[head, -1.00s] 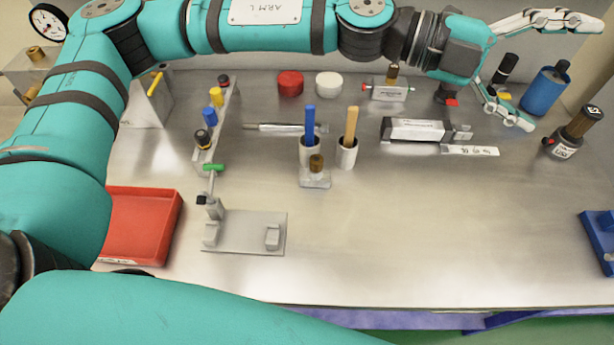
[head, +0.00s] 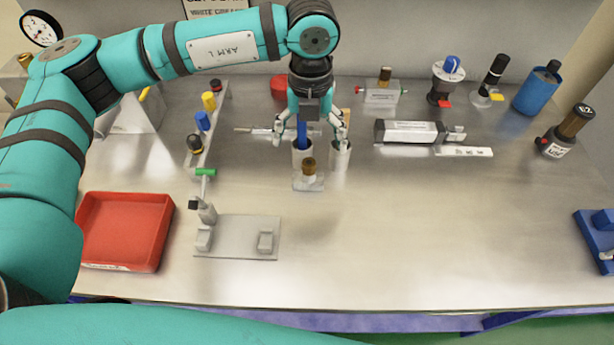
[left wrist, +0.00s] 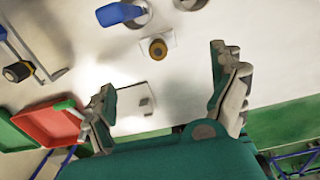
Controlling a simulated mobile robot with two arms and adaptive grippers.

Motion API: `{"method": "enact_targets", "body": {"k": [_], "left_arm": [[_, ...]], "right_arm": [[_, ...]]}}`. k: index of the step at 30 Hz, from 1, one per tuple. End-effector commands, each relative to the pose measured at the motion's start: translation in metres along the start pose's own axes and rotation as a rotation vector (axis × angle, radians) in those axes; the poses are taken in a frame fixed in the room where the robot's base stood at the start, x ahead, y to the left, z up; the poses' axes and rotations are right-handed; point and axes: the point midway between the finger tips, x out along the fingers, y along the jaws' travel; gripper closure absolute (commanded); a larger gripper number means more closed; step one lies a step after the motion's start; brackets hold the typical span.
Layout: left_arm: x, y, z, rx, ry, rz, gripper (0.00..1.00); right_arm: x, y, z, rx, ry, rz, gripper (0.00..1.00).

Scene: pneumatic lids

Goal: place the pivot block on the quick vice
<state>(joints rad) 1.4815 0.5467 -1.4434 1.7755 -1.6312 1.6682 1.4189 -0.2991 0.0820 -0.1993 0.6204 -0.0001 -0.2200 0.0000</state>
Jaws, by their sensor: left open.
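A small pale block with a brass knob on top (head: 308,178), which looks like the pivot block, stands upright on the bench in front of two cups. The left wrist view shows its knob (left wrist: 158,49) from above. The quick vice (head: 237,237) is a grey plate with two jaws and a green-handled toggle (head: 205,172), left of and nearer than the block. My left gripper (head: 309,132) points down with fingers spread, empty, above the cups and behind the block. In the left wrist view its fingers (left wrist: 165,78) stand wide apart. My right gripper is out of view.
A white cup (head: 340,157) and another with a blue handle (head: 302,152) stand behind the block. A red tray (head: 122,232) lies left of the vice. A dark-and-silver cylinder (head: 408,132) lies at the right. The bench's front middle is clear.

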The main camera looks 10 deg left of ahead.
Motion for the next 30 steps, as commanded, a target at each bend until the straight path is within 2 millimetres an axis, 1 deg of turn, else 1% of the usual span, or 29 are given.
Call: {"method": "enact_targets", "body": {"k": [1, 6, 9, 13, 17, 20, 24, 27, 30], "left_arm": [[0.009, 0.001, -0.001, 0.000, 0.006, 0.002, 0.06], [0.046, 0.000, -0.001, 0.001, 0.006, 0.001, 0.06], [0.065, 0.000, -0.001, 0.002, 0.004, 0.000, 0.06], [0.082, 0.000, 0.000, 0.002, 0.003, -0.002, 0.06], [0.088, 0.000, 0.000, 0.002, 0.002, -0.003, 0.06], [0.097, 0.001, 0.001, 0.002, 0.004, 0.000, 0.06], [0.117, 0.003, 0.004, 0.001, 0.004, 0.000, 0.06], [0.132, 0.002, 0.004, 0.001, 0.004, -0.002, 0.06], [0.139, 0.002, 0.004, 0.003, 0.001, -0.003, 0.06]], "right_arm": [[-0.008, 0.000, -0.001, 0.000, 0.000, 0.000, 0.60], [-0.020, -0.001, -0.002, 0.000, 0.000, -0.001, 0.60], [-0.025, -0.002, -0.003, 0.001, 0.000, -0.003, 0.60], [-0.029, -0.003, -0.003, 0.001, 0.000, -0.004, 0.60], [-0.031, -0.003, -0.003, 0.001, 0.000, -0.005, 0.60], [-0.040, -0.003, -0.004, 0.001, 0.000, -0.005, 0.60], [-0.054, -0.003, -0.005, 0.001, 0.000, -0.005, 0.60], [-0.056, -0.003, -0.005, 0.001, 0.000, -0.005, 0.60], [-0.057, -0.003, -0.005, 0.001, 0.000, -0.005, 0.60]]}}
